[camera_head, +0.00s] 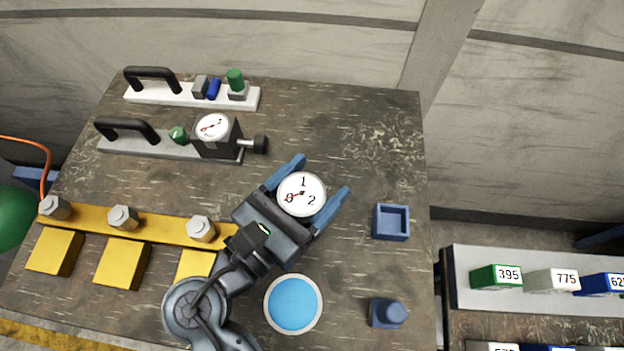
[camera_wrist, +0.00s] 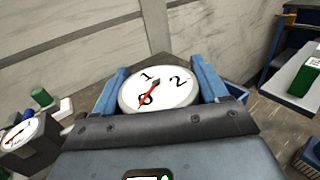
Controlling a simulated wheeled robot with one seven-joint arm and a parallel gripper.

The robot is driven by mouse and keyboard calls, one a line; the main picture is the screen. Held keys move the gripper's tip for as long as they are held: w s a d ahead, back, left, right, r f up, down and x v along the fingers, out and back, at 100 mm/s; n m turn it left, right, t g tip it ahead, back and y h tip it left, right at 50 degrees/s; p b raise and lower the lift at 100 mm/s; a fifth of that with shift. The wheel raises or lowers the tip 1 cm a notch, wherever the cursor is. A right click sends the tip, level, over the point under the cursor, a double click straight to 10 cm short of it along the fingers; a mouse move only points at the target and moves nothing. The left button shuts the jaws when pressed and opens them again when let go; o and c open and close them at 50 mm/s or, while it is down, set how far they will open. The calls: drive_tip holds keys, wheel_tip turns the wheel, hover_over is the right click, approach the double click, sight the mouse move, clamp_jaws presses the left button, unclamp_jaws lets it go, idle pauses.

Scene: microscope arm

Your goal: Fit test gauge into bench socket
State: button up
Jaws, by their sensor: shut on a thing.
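The test gauge (camera_head: 301,194) has a round white dial with 0, 1, 2 and a red needle. My gripper (camera_head: 322,176) is shut on it, with the blue fingers on either side of the dial. The gauge also shows between the fingers in the wrist view (camera_wrist: 158,89). A small blue square box with an open hollow (camera_head: 391,237) sits on the bench to the right of the gauge, apart from it; I take it for the bench socket, though no label shows. The gauge's underside is hidden.
A second dial (camera_head: 212,127) sits on a handled grey plate behind. A white handled plate (camera_head: 180,98), a yellow bar with bolts (camera_head: 160,226), a blue round dish (camera_head: 293,303) and a blue knobbed block (camera_head: 388,313) share the bench (camera_head: 365,120). The back right is clear.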

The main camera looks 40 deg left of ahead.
drive_tip(key=shift+f+b, duration=0.75)
drive_tip(key=shift+f, duration=1.25)
drive_tip(key=o, duration=1.2)
drive_tip(key=shift+c, duration=0.2)
drive_tip(key=s+b, duration=0.1)
drive_tip(key=s, duration=0.6)
drive_tip(key=shift+s+a, duration=0.15)
drive_tip(key=shift+s, duration=0.25)
drive_tip(key=shift+f, duration=0.1)
